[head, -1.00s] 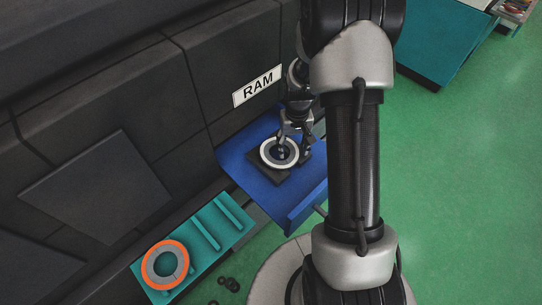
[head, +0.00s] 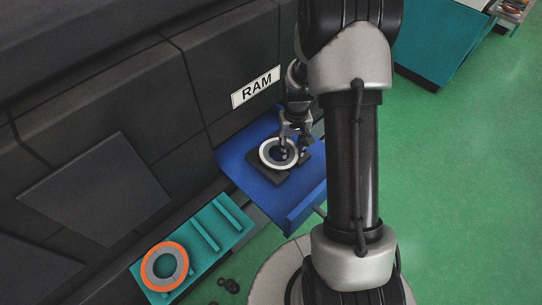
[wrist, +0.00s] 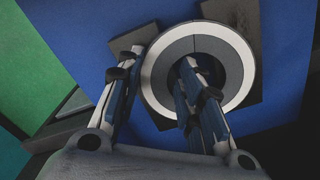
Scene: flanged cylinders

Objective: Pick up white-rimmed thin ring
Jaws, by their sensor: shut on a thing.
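The white-rimmed ring (head: 264,154), with a grey inner band, lies about flat at a dark block (head: 263,179) on the blue tray (head: 238,158). In the wrist view the ring (wrist: 243,50) is at the upper right. My gripper (head: 294,156) is shut on the ring's wall: in the wrist view (wrist: 155,72) one finger reaches into the hole and the other is outside, at the ring's left. I cannot tell whether the ring is clear of the block.
A teal tray (head: 207,229) at the lower left holds an orange-rimmed ring (head: 151,261). A dark machine wall with a RAM sign (head: 256,88) stands close behind the blue tray. Small dark rings (head: 230,285) lie on the green floor, which is open at the right.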

